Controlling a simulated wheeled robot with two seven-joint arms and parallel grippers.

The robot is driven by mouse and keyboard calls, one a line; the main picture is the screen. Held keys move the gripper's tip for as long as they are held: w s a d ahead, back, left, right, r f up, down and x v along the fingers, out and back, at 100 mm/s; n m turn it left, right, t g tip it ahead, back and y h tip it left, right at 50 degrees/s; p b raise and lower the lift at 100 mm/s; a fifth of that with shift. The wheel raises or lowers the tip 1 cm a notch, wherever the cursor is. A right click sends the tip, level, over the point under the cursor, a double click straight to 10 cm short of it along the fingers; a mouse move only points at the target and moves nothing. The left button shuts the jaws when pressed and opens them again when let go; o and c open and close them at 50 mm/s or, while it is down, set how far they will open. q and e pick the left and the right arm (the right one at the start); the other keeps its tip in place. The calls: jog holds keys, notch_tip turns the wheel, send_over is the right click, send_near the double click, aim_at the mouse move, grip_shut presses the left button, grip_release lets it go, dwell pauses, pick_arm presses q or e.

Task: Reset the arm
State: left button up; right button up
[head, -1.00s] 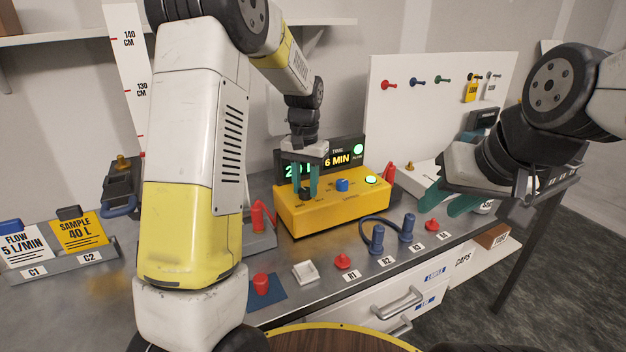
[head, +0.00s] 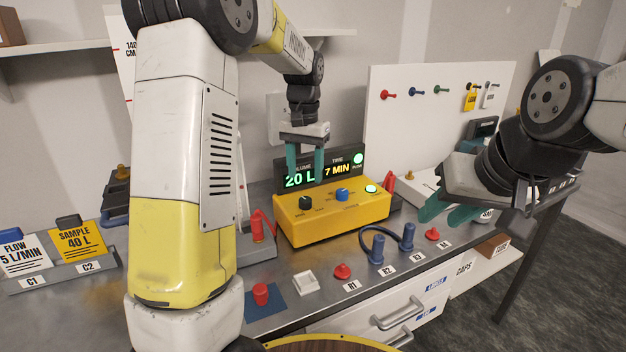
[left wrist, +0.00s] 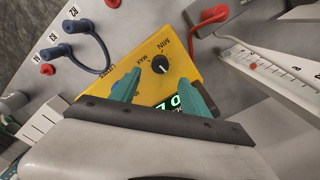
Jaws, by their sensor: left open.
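My left gripper (head: 305,170) is open and empty. It hangs above the yellow pump box (head: 335,225), its fingers in front of the lower part of the display. In the left wrist view my left gripper (left wrist: 160,90) spreads over the yellow box, with the black MIN/MAX knob (left wrist: 160,64) between and beyond its fingers. In the head view the box carries a dark knob (head: 305,203), a blue knob (head: 342,195) and a lit green button (head: 371,189). The display (head: 337,169) reads 20 L and 7 MIN. My right gripper (head: 450,213) is open and empty over the bench's right side.
Blue plugs with a hose (head: 377,248) and red caps (head: 342,271) stand along the front edge. A red clamp-like part (head: 262,226) is left of the box. Cards reading FLOW 5 L/MIN (head: 22,255) and SAMPLE 40 L (head: 78,240) stand at left. A pegboard (head: 440,130) stands behind.

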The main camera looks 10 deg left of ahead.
pick_arm(q)
jog(key=shift+r, duration=0.25)
jog(key=shift+r, duration=0.1)
jog(key=s+a+r+n+t+h, duration=0.1)
jog(key=s+r, duration=0.2)
jog(key=s, duration=0.3)
jog(key=s+a+r+t, duration=0.1)
jog(key=s+r+t, duration=0.1)
jog(key=s+r, duration=0.25)
jog(key=s+f+n+t+h, duration=0.1)
jog(key=s+t, duration=0.2)
jog(key=s, duration=1.2)
jog(key=shift+a, duration=0.25)
jog(key=shift+f, duration=0.1)
dwell(2.3)
